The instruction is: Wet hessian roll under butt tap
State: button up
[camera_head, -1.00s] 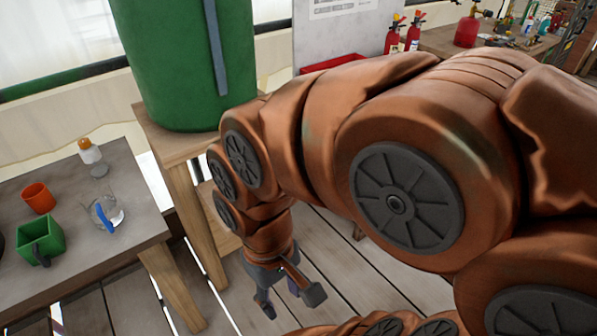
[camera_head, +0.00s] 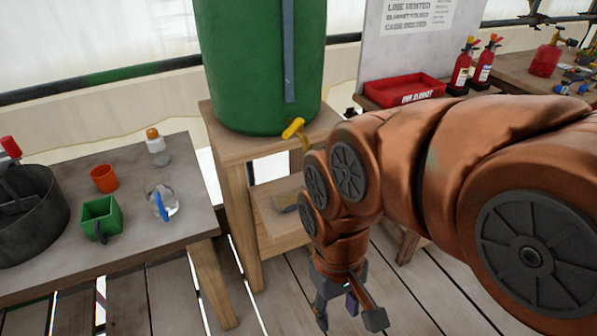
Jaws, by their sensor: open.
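The green water butt (camera_head: 262,65) stands on a wooden stand (camera_head: 228,148). Its yellow tap (camera_head: 293,128) sticks out low on its front, close to my arm. No clear hessian roll shows elsewhere. My gripper (camera_head: 348,312) hangs fingers down over the plank floor, in front and to the right of the stand, below the tap. Its fingers are apart, with nothing seen between them.
The left table (camera_head: 130,238) holds a dark round pot (camera_head: 28,222), an orange cup (camera_head: 104,179), a green square container (camera_head: 101,217), a clear vessel (camera_head: 166,203) and a small bottle (camera_head: 156,147). A red tray (camera_head: 404,91) and red extinguishers (camera_head: 462,68) stand behind my arm.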

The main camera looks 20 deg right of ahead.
aim_at(297, 122)
jog(key=u, duration=1.85)
jog(key=k, duration=0.7)
jog(key=z, duration=1.05)
jog(key=i, duration=0.5)
jog(key=z, duration=0.05)
